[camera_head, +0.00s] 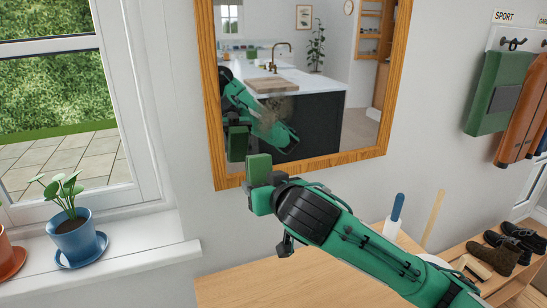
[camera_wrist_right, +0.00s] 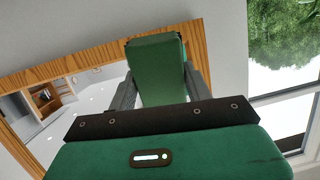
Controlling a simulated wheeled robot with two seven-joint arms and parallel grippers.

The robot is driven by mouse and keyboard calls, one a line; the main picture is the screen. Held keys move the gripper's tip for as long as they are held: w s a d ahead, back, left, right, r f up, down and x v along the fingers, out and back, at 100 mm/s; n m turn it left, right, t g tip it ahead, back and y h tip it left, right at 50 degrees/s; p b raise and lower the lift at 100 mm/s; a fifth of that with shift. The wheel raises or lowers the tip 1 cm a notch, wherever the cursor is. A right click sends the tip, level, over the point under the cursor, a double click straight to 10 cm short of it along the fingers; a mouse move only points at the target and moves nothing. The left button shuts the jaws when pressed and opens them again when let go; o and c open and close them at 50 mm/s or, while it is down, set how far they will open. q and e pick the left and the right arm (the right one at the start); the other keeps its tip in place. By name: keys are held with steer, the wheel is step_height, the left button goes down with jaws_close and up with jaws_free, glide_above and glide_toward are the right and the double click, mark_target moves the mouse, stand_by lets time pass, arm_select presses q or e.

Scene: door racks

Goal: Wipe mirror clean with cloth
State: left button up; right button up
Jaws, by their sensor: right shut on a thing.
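The mirror (camera_head: 335,115) hangs on the wall in a wooden frame. It reflects a kitchen counter and my green arm. A dull brownish smudge (camera_head: 281,106) seems to show on its glass beside the reflected arm. My right gripper (camera_head: 262,189) is shut on a green, block-like folded cloth (camera_head: 258,167). The cloth is just in front of the frame's lower edge; whether it touches is unclear. In the wrist view the cloth (camera_wrist_right: 158,65) sits between the two dark fingers, with the mirror frame behind it. My left gripper is not in view.
A window with a sill holds a blue potted plant (camera_head: 73,233) at the left. A wooden surface (camera_head: 290,285) lies below the mirror.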

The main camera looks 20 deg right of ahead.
mark_target(270, 155)
steer(key=r+t, duration=0.1)
steer(key=r, duration=0.1)
steer(key=d+r+t, duration=0.1)
steer(key=r, duration=0.1)
steer(key=r+m+t+h, duration=0.1)
steer(key=r, duration=0.2)
steer(key=shift+w+d, duration=0.2)
steer(key=shift+d, duration=0.2)
steer(key=shift+w+d+r+b, duration=0.15)
steer(key=shift+d+r+b, duration=0.05)
steer(key=shift+r+b, duration=0.15)
steer(key=w, duration=0.3)
steer(key=shift+w, duration=0.25)
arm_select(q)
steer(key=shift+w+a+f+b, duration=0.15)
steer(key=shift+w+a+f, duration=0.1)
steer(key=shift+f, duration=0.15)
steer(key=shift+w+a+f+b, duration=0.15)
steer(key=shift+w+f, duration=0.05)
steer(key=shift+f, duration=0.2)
arm_select(e)
steer(key=shift+w+a, duration=0.1)
steer(key=shift+w, duration=0.9)
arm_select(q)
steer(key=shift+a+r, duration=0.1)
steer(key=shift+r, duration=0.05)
arm_select(e)
steer(key=shift+w, duration=1)
